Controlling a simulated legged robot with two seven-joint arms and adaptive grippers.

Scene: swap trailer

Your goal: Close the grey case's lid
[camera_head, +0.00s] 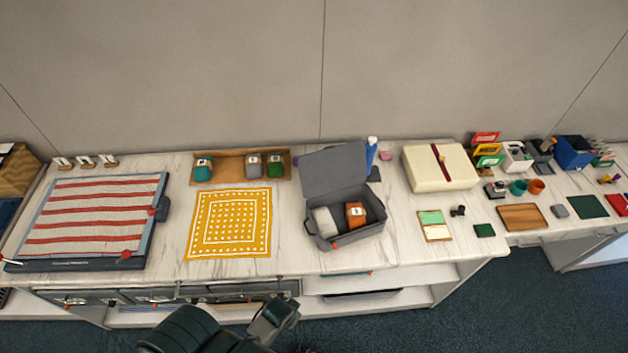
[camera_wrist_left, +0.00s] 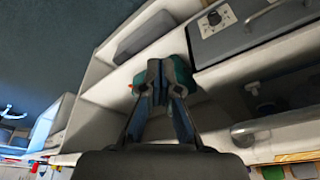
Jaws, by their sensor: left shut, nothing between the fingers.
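The grey case (camera_head: 322,243) stands on the white marbled counter, right of the yellow cloth. Its lid (camera_head: 333,172) is open, tilted up at the back. Inside are a pale grey-white item (camera_head: 325,222) and an orange-brown item with a white label (camera_head: 356,214). My left gripper shows in the left wrist view (camera_wrist_left: 163,78), its fingers together and empty, in front of white shelving under a counter. In the head view, dark green parts of my arm show at the bottom, below the counter's front edge and apart from the case. My right gripper is not in view.
A blue bottle (camera_head: 371,155) stands close behind the case, beside the lid. A yellow patterned cloth (camera_head: 230,222) lies to the left, and a cream box (camera_head: 440,168) stands to the right. The counter in front of the case is a narrow clear strip.

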